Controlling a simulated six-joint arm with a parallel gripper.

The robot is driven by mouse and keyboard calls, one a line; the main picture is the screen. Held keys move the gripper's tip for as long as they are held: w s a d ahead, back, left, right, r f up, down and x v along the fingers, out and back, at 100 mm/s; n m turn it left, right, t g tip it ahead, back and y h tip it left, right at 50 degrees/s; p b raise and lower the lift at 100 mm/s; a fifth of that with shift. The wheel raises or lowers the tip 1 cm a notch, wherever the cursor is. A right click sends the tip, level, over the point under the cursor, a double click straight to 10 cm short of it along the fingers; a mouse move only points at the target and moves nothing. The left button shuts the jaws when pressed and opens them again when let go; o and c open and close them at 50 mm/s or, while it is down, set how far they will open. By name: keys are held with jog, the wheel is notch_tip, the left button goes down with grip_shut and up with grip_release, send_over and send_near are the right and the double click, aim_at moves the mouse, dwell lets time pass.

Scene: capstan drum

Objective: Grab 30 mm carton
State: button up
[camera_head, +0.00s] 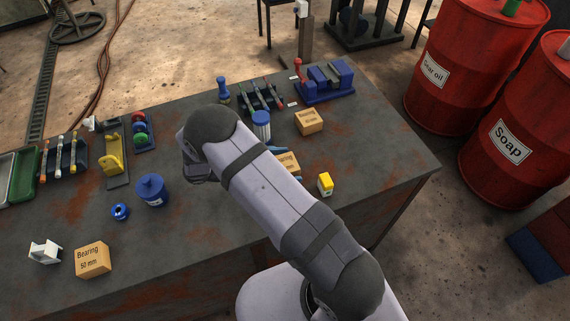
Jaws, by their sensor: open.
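Three tan cartons stand on the workbench (225,235). One carton (309,121) is at the back right, clear of my arm, its label too small to read. A second carton (289,162) is partly hidden behind my arm, and its label is not readable. The third carton (93,261), at the front left, reads "Bearing 50 mm".
A blue-lidded jar (261,126) and a blue vise (327,82) stand near the back cartons. A small yellow-topped box (325,184) is right of my arm. A blue canister (152,190) stands left of my gripper. Red drums (474,65) stand beyond the bench.

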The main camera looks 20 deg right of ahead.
aim_at(285, 163)
jog(key=shift+d+f, duration=0.1)
jog(key=c, duration=1.2)
jog(key=shift+r, duration=0.25)
jog(key=shift+r+b, duration=1)
jog(key=shift+r, duration=3.8)
